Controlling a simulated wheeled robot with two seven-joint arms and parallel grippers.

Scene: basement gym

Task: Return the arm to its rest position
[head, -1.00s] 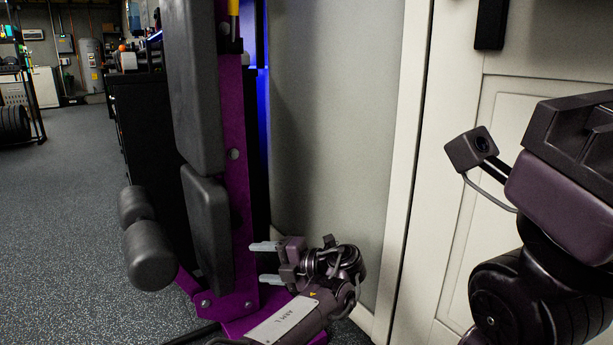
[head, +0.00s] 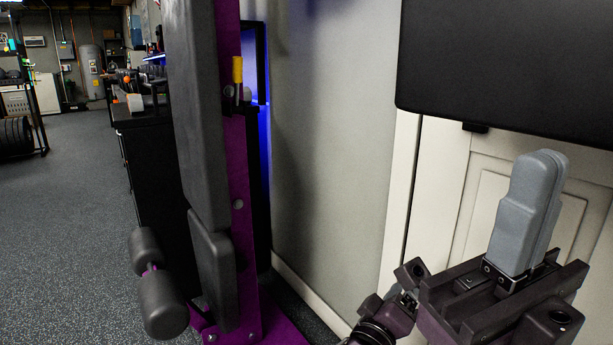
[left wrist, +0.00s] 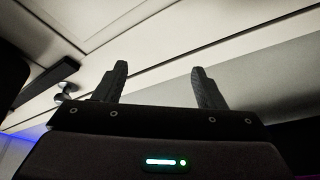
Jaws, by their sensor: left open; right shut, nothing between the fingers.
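My right gripper (head: 530,210) is in the lower right of the head view. Its grey fingers point up and lie against each other, with nothing between them. It is in front of a white panelled door and apart from it as far as I can tell. My left gripper (left wrist: 162,82) shows in the left wrist view, its two dark fingers spread apart with nothing between them. My left arm does not show in the head view now.
A purple gym machine (head: 232,180) with dark pads stands left of centre, against a grey wall (head: 335,120). A white door (head: 480,190) is at right, below a large black panel (head: 510,70). Open speckled floor (head: 80,200) lies at left.

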